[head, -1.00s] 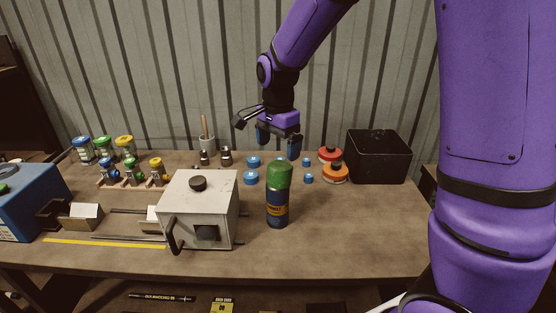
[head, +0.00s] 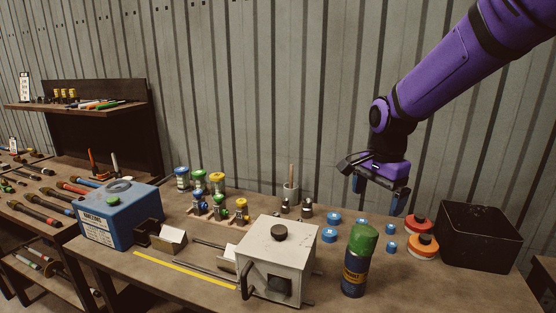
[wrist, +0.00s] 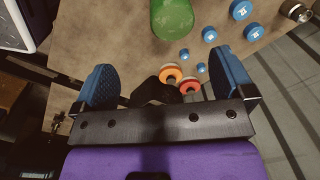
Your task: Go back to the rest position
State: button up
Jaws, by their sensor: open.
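My gripper (head: 378,196) is open and empty, held above the back right part of the workbench (head: 200,290). Its two blue fingers point down and stand apart. It also shows in the wrist view (wrist: 162,88), with nothing between the fingertips. The green-capped spray can (head: 358,262) stands upright below and in front of the gripper. It shows in the wrist view (wrist: 172,18) beyond the fingers, apart from them.
A grey crimper box (head: 275,260) and a blue machine (head: 117,213) stand on the bench. Blue caps (head: 329,236), orange rolls (head: 422,246) and a black bin (head: 480,237) lie near the gripper. A side shelf with hoses (head: 40,210) is at left.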

jog(key=s+d+r+n+t, duration=0.1)
jog(key=s+d+r+n, duration=0.1)
jog(key=s, duration=0.6)
jog(key=s+d+r+n+t, duration=0.2)
jog(key=s+r+n, duration=0.2)
jog(key=s+n, duration=0.2)
jog(key=s+d+r+n+t, duration=0.1)
jog(key=s+r+n, duration=0.3)
jog(key=s, duration=0.6)
jog(key=shift+d+t, duration=0.3)
jog(key=shift+d, duration=0.1)
jog(key=shift+r, duration=0.15)
